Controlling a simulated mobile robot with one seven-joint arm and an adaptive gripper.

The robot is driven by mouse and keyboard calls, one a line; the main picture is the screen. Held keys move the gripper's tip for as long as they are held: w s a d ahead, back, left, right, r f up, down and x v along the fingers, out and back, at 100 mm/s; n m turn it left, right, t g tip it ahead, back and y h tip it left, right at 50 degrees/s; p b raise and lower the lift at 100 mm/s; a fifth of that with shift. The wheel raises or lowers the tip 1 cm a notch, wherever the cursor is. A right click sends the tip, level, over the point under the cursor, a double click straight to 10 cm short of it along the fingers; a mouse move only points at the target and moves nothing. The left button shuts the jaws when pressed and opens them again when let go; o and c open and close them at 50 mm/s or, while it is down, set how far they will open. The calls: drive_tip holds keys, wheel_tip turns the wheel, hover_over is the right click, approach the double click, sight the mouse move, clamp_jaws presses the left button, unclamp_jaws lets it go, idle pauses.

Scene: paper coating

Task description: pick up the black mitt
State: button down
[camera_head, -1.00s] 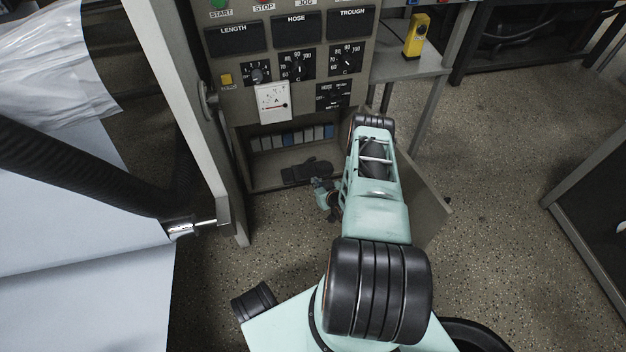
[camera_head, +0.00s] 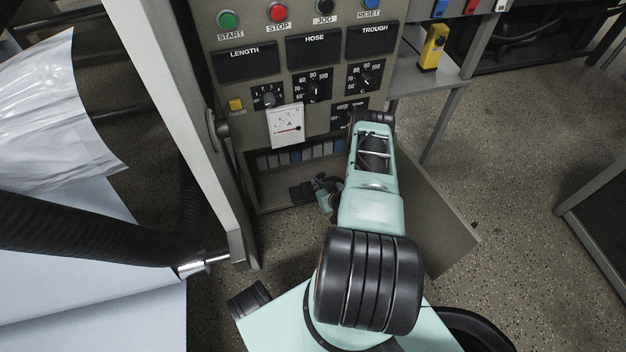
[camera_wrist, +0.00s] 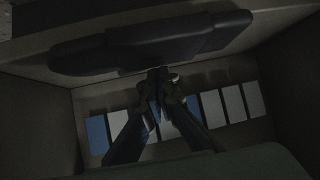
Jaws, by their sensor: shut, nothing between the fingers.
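The black mitt (camera_head: 299,194) lies on the floor of the open cabinet compartment in the head view, partly hidden by my gripper (camera_head: 322,184). In the wrist view the mitt (camera_wrist: 150,43) is a long dark shape across the top, with a narrower part on the left. My gripper (camera_wrist: 160,76) is shut and empty there, its fingertips meeting just below the mitt's edge in the picture. I cannot tell whether the tips touch it.
A row of blue and white blocks (camera_wrist: 240,103) lines the compartment. The compartment's open door (camera_head: 432,222) stands to the right of my arm. A control panel (camera_head: 240,90) rises above the opening. A grey post (camera_head: 205,130) stands to the left.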

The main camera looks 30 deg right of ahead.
drive_tip(key=shift+f, duration=0.55)
drive_tip(key=shift+s, duration=0.15)
drive_tip(key=shift+f, duration=0.1)
drive_tip(key=shift+s+a+f, duration=0.1)
drive_tip(key=shift+s+a, duration=0.05)
drive_tip(key=shift+s, duration=0.7)
drive_tip(key=shift+r+p, duration=0.55)
drive_tip(key=shift+r, duration=0.2)
drive_tip(key=shift+w, duration=0.1)
